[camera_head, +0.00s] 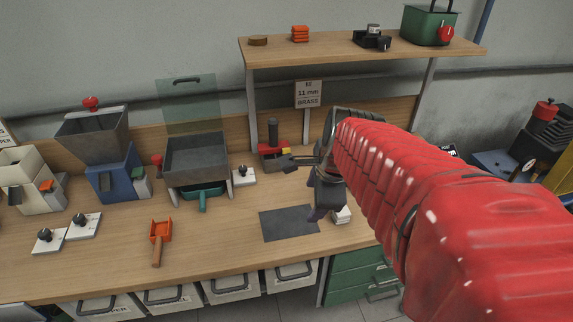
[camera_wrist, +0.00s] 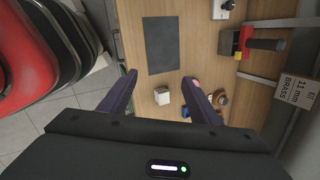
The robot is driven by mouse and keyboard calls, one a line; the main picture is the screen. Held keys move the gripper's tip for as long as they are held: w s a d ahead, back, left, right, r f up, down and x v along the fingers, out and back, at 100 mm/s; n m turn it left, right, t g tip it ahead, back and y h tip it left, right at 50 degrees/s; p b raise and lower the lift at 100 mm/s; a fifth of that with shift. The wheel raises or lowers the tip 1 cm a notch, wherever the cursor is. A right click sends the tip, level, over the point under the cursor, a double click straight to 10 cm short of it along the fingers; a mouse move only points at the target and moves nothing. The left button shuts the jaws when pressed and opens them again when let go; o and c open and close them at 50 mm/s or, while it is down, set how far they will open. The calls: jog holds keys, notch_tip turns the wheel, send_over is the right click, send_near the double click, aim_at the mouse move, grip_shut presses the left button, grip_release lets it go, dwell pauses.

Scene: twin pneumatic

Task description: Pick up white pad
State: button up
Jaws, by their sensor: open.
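A small white pad (camera_head: 342,215) sits on the bench right of the dark grey mat (camera_head: 289,223), partly hidden behind my gripper in the head view. In the wrist view the white pad (camera_wrist: 162,96) shows between my two fingers, below the mat (camera_wrist: 160,45). My gripper (camera_wrist: 160,78) is open, with nothing held between its dark purple fingers. In the head view my gripper (camera_head: 326,212) hangs over the bench beside the pad. How high it is above the pad is hard to tell.
White plates with black knobs (camera_head: 83,224) stand at left, another (camera_head: 243,176) near the grey tray (camera_head: 196,158). An orange scoop (camera_head: 161,237) lies in front. A red-and-black device (camera_head: 273,152) stands behind the mat. A shelf (camera_head: 350,52) overhangs the back. Small items (camera_wrist: 218,98) lie beyond my right finger.

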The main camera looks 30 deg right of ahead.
jog(key=d+f+m, duration=0.3)
jog(key=d+m, duration=0.9)
jog(key=m, duration=0.3)
jog(key=shift+s+d+f+m+g, duration=0.2)
jog(key=shift+s+m+g, duration=0.1)
jog(key=shift+s, duration=0.05)
send_near(345, 214)
jog(key=shift+w+d+f, duration=0.2)
jog(key=shift+w+f, duration=0.7)
jog(key=shift+f, duration=0.25)
jog(key=shift+w+d+f, duration=0.2)
jog(key=shift+w+f, duration=0.7)
jog(key=shift+f, duration=0.25)
jog(key=shift+x, duration=2.6)
jog(key=shift+s+a, duration=0.15)
jog(key=shift+a, duration=0.05)
